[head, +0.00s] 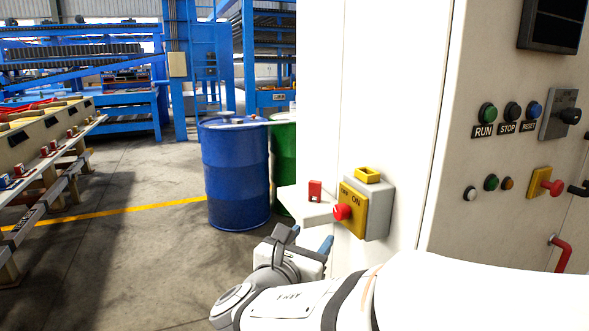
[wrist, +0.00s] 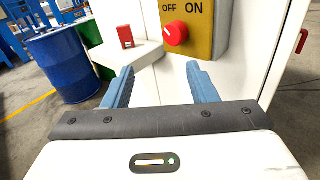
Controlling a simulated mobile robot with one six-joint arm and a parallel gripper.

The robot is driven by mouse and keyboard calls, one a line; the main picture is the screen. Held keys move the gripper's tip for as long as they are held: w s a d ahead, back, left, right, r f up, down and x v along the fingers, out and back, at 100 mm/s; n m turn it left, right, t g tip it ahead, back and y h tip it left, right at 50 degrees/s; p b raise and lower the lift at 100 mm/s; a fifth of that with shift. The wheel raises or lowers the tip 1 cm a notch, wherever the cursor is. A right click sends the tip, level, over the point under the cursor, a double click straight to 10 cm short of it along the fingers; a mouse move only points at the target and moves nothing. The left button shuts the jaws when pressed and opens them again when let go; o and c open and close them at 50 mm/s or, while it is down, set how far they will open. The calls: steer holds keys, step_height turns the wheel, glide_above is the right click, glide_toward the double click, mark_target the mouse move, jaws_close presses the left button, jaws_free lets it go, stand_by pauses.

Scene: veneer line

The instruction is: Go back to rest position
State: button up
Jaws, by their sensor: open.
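My gripper (head: 311,238) is in the lower middle of the head view, just below and to the left of the yellow OFF/ON switch box (head: 352,210) on the white cabinet. In the wrist view, the two blue fingers of my gripper (wrist: 160,70) are spread apart with nothing between them. The red knob (wrist: 176,33) of the switch shows beyond the fingertips, apart from them. The white arm stretches in from the lower right of the head view.
A blue drum (head: 235,175) and a green drum (head: 284,165) stand behind. A long workbench (head: 60,130) is at left. The floor (head: 140,245) between is clear.

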steer(key=s+d+f+m+g+p, duration=0.25)
steer(key=s+d+m+g, duration=0.2)
steer(key=d+m, duration=0.3)
steer(key=s+d+f+m+g+p, duration=0.1)
steer(key=s+d+m+g+p, duration=0.3)
steer(key=d+m+g, duration=0.3)
steer(key=s+a+r+m+g+y+p, duration=0.1)
steer(key=s+m+y+p, duration=0.6)
steer(key=m, duration=0.8)
steer(key=shift+a+r+m+g, duration=0.35)
steer(key=shift+a+r+g, duration=0.1)
steer(key=shift+r, duration=0.3)
steer(key=shift+s, duration=0.1)
steer(key=shift+c, duration=0.4)
